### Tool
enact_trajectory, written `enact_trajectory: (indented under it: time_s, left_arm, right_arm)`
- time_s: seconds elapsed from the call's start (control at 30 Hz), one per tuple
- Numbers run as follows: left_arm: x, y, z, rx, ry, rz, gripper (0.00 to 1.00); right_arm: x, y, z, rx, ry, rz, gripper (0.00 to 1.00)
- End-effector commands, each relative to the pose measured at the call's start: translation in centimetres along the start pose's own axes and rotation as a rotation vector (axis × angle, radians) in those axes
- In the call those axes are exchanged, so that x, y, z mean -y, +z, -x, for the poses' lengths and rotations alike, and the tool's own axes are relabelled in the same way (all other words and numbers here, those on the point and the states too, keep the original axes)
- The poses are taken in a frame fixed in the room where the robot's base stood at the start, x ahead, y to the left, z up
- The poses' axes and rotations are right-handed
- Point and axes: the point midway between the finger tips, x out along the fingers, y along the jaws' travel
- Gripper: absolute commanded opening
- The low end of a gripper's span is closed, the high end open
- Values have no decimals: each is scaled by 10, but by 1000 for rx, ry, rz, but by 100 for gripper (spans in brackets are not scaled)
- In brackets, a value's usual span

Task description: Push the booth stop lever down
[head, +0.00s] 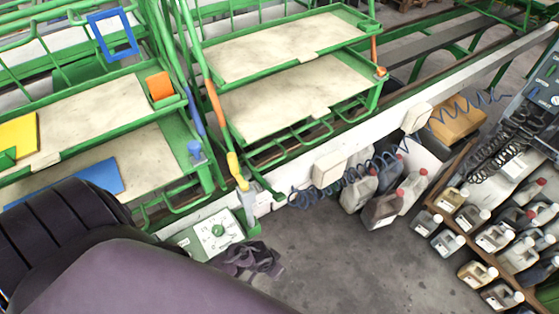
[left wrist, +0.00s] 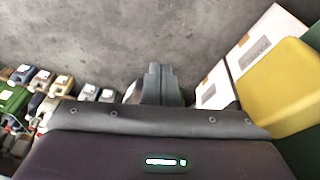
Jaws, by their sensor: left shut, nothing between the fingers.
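A lever with a yellow grip (head: 236,172) stands tilted at the corner of the green rack, above a grey bracket at its foot. I take it as the booth stop lever, but no label confirms this. My left arm fills the lower left of the head view, and its gripper is hidden there. In the left wrist view my left gripper (left wrist: 160,82) is shut and empty, with grey floor beyond its fingers. My right gripper is not in view.
A control box with a green knob (head: 217,231) sits below the lever. Green racks with pale shelves (head: 290,98) stand behind. A white beam (head: 455,75) with a coiled blue hose (head: 335,182) runs right. Jugs (head: 383,208) stand beside it. Open floor (head: 350,265) lies in front.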

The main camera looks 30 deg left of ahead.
Motion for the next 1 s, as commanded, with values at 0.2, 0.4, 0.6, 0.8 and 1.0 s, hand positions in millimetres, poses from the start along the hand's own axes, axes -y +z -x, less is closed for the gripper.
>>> enact_trajectory:
  time_s: [0.2, 0.4, 0.6, 0.8, 1.0]
  left_arm:
    - [2, -109, 110, -60, 11, 38, 0]
    - [21, -169, 206, -69, -55, 108, 0]
    - [52, -182, 240, -49, -127, 195, 0]
    - [68, -178, 237, -21, -135, 251, 0]
    - [68, -178, 237, -20, -133, 253, 0]
  right_arm:
    - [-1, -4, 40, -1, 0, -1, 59]
    - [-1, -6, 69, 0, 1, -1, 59]
    - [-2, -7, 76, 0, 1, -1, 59]
    - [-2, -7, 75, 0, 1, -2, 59]
    - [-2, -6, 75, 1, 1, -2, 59]
